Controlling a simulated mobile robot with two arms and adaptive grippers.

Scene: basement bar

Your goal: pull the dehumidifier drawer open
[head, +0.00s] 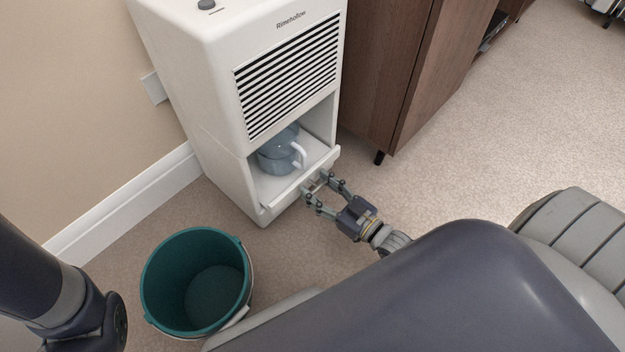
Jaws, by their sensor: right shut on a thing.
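The white dehumidifier (205,100) stands against the wall at the upper left, with a dark slatted grille on its front. Its drawer (283,208) is at the bottom, and its front edge sits low across the opening. A blue-grey translucent tank (272,160) with a white handle sits inside the opening. My right gripper (312,192) is at the drawer front, shut on the drawer's handle, which is mostly hidden by the fingers. My left arm shows at the lower left edge, but its gripper is out of view.
A teal bucket (205,283), empty inside, stands on the floor in front of the dehumidifier, left of my right gripper. A dark wooden cabinet (385,75) stands close to the dehumidifier's right side.

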